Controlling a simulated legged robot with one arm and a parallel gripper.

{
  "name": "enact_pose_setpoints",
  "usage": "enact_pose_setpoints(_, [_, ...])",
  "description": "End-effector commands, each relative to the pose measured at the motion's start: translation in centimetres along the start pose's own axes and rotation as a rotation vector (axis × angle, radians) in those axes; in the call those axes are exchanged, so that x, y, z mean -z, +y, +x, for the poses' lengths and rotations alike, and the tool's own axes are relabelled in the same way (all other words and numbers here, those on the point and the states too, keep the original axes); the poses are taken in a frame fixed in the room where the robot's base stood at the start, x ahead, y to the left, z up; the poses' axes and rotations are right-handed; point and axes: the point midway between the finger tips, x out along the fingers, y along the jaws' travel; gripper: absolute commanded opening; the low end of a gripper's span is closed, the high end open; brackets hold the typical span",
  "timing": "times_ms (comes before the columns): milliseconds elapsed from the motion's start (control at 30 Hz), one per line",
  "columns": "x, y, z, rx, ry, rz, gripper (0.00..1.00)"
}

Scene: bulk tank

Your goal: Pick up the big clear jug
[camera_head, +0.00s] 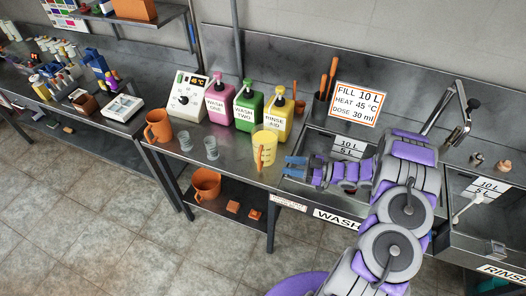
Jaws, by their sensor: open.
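A tall, pale yellow, see-through jug (267,146) stands upright on the steel counter, in front of the yellow rinse aid bottle; it looks like the big clear jug. A thin orange upright part shows on its near side. Two smaller clear grey cups stand to its left, one (195,143) farther left and one (211,148) nearer the jug. My gripper (294,167) has blue fingers and is open and empty. It points left, just right of the jug and apart from it, by the wash sink's left edge.
Pink (219,101), green (248,106) and yellow (279,117) pump bottles stand behind the jug. An orange jug (158,127) stands at the counter's left end; another (206,184) is on the lower shelf. My arm covers part of the wash sink (318,142). Counter in front of the cups is clear.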

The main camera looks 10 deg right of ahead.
Motion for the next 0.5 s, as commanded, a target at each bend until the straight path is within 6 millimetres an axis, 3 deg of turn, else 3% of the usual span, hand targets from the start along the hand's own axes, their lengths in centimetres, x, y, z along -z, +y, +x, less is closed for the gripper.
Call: enact_pose_setpoints(500, [-0.1,0.7,6.6,-0.004,0.012,0.002,0.42])
